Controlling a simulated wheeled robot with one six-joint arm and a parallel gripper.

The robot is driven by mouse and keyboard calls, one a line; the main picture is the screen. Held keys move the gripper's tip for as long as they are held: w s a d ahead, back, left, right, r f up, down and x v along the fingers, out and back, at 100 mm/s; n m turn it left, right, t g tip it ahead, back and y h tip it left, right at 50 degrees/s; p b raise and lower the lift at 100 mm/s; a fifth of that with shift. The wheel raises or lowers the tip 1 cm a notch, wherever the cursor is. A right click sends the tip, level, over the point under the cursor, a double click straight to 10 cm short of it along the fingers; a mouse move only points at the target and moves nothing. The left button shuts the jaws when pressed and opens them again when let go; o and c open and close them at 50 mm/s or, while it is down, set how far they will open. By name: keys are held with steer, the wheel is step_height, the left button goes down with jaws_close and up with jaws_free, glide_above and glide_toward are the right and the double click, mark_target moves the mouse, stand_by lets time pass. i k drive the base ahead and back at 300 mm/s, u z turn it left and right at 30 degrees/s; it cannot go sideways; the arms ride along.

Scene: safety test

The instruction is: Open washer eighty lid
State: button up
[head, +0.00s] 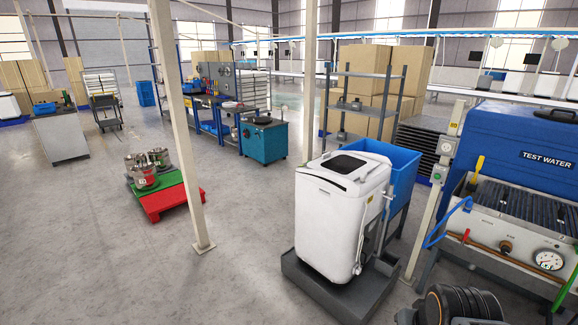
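A white top-loading washer (339,215) stands upright in a dark grey tray (318,290) on the floor, right of the middle in the head view. Its lid (347,164), with a dark window panel, lies on the sloped top and looks shut. No number can be read on the washer. My gripper does not show in the head view.
A blue bin (400,170) stands close behind the washer. A beige post (180,130) stands left of the washer. A red and green pallet (172,203) lies further left. The floor at front left is clear.

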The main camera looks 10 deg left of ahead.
mark_target(348, 164)
steer(key=u, duration=0.5)
steer(key=i, duration=0.5)
steer(key=u, duration=1.1)
steer(key=i, duration=3.05)
steer(key=z, duration=1.65)
steer(key=i, duration=0.9)
steer(key=z, duration=0.85)
